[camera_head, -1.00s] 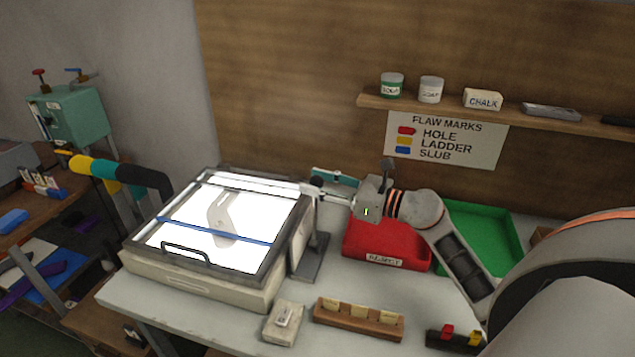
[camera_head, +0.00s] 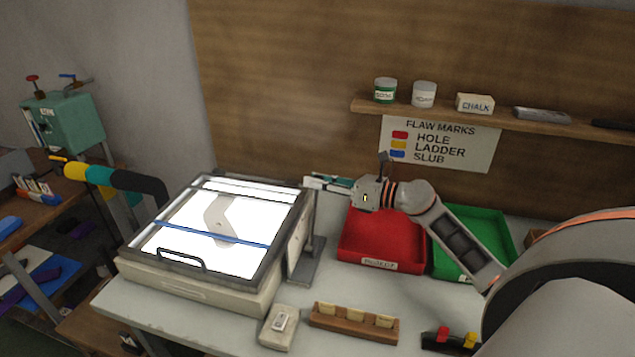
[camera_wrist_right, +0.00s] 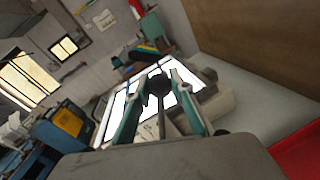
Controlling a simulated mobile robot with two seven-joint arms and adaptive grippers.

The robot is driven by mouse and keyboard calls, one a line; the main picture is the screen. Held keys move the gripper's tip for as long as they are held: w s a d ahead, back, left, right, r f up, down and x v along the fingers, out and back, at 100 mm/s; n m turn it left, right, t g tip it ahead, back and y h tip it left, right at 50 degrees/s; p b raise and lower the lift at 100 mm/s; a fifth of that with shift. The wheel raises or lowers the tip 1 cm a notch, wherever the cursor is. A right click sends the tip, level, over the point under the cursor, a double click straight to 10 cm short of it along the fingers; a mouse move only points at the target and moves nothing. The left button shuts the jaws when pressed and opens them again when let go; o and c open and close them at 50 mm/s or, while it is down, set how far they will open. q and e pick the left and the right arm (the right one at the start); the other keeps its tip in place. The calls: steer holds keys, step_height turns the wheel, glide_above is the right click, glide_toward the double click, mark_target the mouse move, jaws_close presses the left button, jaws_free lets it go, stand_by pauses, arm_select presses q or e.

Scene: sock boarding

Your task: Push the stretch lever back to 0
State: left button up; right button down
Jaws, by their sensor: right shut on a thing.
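The light box (camera_head: 205,290) stands on the bench with a pale sock shape (camera_head: 217,218) on its bright glass under a dark frame and a blue bar. A plate (camera_head: 299,240) stands on its right side. My right gripper (camera_head: 318,182) is at the box's back right corner, fingers pointing left. In the right wrist view, the dark round knob of the stretch lever (camera_wrist_right: 158,86) sits between the fingers of my right gripper (camera_wrist_right: 158,96), which is shut on it. The lever's shaft and scale reading are hidden or too small to read. My left gripper is out of view.
A red tray (camera_head: 350,255) and a green tray (camera_head: 505,240) lie right of the box, under my right forearm. A wooden holder (camera_head: 353,328) and a small pale block (camera_head: 280,325) lie in front. A shelf (camera_head: 450,112) runs along the wall above.

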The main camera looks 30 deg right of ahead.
steer(key=c, duration=1.7)
jaws_free()
steer(key=shift+w+d+f, duration=0.1)
steer(key=v, duration=1.2)
